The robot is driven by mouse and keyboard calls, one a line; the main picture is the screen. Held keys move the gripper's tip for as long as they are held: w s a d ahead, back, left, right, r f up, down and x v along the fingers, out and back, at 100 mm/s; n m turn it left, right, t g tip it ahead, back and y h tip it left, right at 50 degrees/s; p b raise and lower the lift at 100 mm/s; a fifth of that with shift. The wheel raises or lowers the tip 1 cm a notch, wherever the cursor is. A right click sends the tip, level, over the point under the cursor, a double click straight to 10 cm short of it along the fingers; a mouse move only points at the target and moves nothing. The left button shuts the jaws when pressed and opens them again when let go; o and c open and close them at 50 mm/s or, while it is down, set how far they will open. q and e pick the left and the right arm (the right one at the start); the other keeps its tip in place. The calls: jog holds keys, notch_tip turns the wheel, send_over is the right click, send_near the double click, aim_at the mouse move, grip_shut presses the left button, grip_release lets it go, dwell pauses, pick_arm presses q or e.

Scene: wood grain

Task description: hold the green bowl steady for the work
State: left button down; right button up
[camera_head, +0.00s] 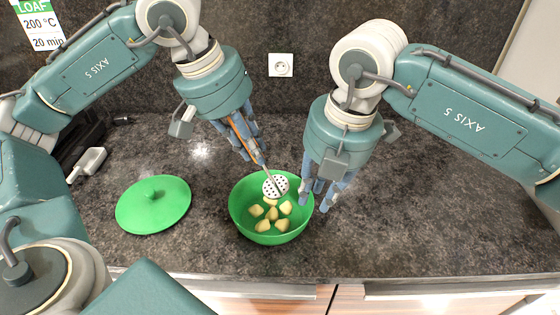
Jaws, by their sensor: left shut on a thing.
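The green bowl (240,213) stands upright on the dark countertop, with several pale yellow chunks (265,225) in it. My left gripper (247,146) is shut on the handle of a masher, above the bowl's back rim. The masher's round perforated head (275,186) is over the chunks; whether it touches them is unclear. My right gripper (320,198) is at the bowl's right rim, pointing down. Its fingers look spread, with one over the bowl's inner edge and others outside; contact with the rim cannot be told.
A round green lid (153,205) with a knob lies left of the bowl. A light-coloured scoop-like tool (88,164) lies further left by a dark object. The wall has a socket (280,65) and a note (40,25). The counter's front edge is close below the bowl.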

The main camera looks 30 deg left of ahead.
aim_at(306, 219)
jog(key=a+f+n, duration=0.1)
jog(key=f, duration=0.3)
jog(key=w+a+f+n, duration=0.1)
jog(key=f, duration=0.4)
jog(key=w+a+f, duration=0.1)
jog(key=f, duration=0.3)
jog(key=shift+f+n, duration=0.35)
jog(key=shift+n, duration=0.05)
grip_shut()
jog(key=shift+d, duration=0.1)
dwell(0.5)
